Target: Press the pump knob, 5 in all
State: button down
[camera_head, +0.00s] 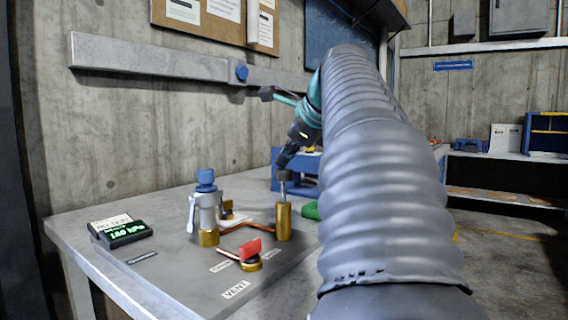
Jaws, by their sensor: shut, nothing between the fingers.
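The pump is a brass cylinder (283,221) standing on the workbench, with a thin rod rising from it to a dark knob (284,176) on top. My gripper (284,164) is shut and points down right above the knob. It looks very close to the knob or touching it; I cannot tell which. The rod shows between the knob and the brass cylinder, so the knob stands up from the cylinder. My grey sleeved arm covers the bench to the right of the pump.
A gauge (124,231) with a green display stands at the bench's left. A blue-capped brass valve (206,205) and a red lever valve (250,250) are joined to the pump by copper pipe. A blue bin (283,157) sits behind.

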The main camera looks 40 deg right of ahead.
aim_at(285, 170)
jog(key=shift+r+p, duration=0.5)
jog(key=shift+r, duration=0.1)
jog(key=shift+r, duration=2.5)
jog(key=shift+f, duration=0.1)
